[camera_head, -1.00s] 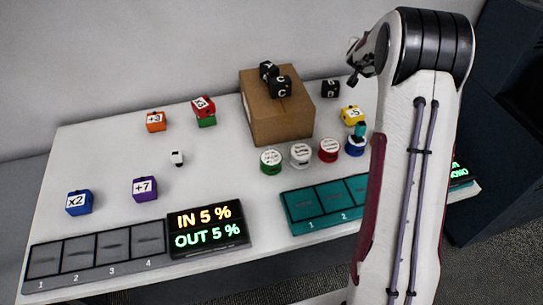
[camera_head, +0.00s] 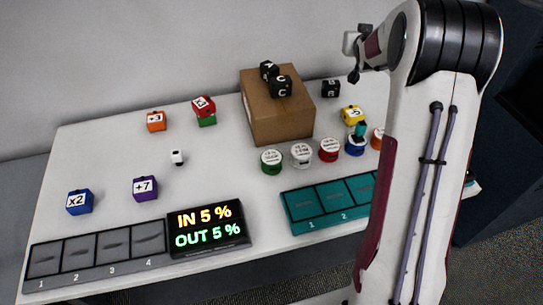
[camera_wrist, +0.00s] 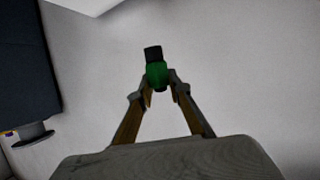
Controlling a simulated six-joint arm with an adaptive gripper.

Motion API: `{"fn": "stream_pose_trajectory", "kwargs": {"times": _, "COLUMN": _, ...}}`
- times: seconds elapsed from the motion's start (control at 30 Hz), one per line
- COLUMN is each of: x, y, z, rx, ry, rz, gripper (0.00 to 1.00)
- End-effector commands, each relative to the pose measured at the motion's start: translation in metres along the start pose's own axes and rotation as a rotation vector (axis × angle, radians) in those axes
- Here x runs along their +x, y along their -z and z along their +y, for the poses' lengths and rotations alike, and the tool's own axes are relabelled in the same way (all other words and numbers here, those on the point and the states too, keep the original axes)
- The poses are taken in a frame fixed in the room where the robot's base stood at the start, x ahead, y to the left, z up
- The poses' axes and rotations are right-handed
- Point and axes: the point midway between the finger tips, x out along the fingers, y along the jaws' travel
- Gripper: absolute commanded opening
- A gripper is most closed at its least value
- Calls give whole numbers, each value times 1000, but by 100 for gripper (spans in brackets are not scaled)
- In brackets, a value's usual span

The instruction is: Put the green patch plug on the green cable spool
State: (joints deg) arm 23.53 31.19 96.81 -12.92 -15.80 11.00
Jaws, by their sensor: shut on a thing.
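The green patch plug (camera_wrist: 157,75), green with a black end, is between the fingertips of my gripper (camera_wrist: 159,88) in the wrist view. My gripper is shut on it, with a plain pale surface behind. The green cable spool (camera_head: 271,162), with a white labelled top, stands upright on the table in the head view, at the left end of a row of spools. Its top is bare. In the head view my wrist is raised at the upper right, well away from the green spool; the held plug cannot be made out there.
White (camera_head: 301,155), red (camera_head: 328,150), blue (camera_head: 354,147) and orange (camera_head: 377,139) spools stand right of the green one. A teal plug (camera_head: 361,129) is on the blue spool. A cardboard box (camera_head: 280,120) stands behind; a teal tray (camera_head: 292,213) lies in front.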

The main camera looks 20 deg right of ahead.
Motion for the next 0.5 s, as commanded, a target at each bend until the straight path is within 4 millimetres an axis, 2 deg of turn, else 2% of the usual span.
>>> {"fn": "stream_pose_trajectory", "kwargs": {"times": 0.5, "x": -20, "y": 2, "z": -31, "rx": -52, "ry": 124, "rz": 2, "gripper": 0}}
